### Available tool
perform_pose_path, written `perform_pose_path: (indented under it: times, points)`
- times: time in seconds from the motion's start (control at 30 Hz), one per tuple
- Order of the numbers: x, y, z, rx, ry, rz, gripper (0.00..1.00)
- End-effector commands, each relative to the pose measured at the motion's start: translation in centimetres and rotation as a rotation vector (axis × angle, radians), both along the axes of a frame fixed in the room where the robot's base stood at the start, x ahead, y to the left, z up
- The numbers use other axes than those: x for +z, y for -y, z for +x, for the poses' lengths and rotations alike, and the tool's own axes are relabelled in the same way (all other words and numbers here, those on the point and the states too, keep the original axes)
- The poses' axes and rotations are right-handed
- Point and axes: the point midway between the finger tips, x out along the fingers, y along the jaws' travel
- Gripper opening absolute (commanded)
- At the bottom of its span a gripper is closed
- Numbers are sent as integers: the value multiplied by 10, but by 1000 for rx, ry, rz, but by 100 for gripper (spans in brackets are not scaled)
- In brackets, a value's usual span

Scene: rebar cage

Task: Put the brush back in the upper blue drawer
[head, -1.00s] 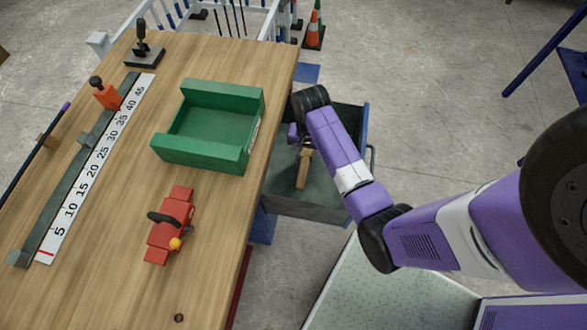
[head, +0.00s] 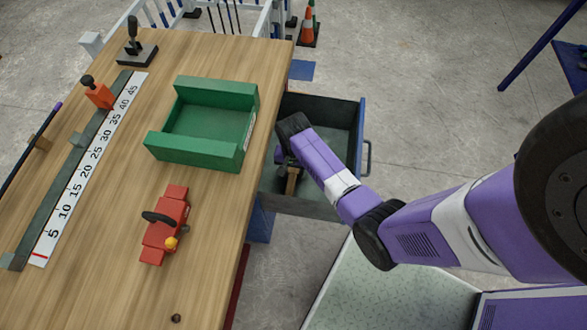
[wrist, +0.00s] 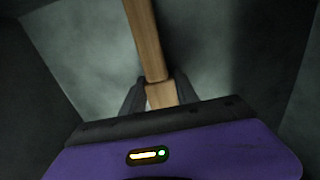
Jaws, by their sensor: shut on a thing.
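The brush (head: 291,184), a light wooden piece in the head view, is held by my gripper (head: 288,165) over or inside the open drawer. In the wrist view the two dark fingers of my gripper (wrist: 160,92) close on the sides of the wooden handle (wrist: 146,40). The bristles are not seen. The drawer (head: 300,207) is pulled out beside the table, with grey walls and a blue front (head: 362,140). My arm hides part of its inside. Whether the brush touches the drawer floor, I cannot tell.
The wooden table (head: 215,220) borders the drawer on the left. It bears a green tray (head: 195,150), a red clamp-like tool (head: 165,225), a long ruler (head: 90,165) and a black-handled stamp (head: 137,52).

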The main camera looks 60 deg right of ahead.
Motion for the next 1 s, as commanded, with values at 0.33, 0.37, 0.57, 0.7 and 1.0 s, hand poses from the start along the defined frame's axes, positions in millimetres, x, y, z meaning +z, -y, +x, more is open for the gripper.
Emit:
perform_pose_path:
  times: [0.33, 0.37, 0.57, 0.7, 1.0]
  points:
    - [-3, 0, 0, 1, 0, 0, 48]
    - [-3, 0, 0, 1, -1, 0, 54]
    - [-3, 0, 0, 1, 0, 0, 58]
    - [-1, 0, 0, 1, 0, 0, 58]
    - [37, 0, 0, 2, 2, -2, 58]
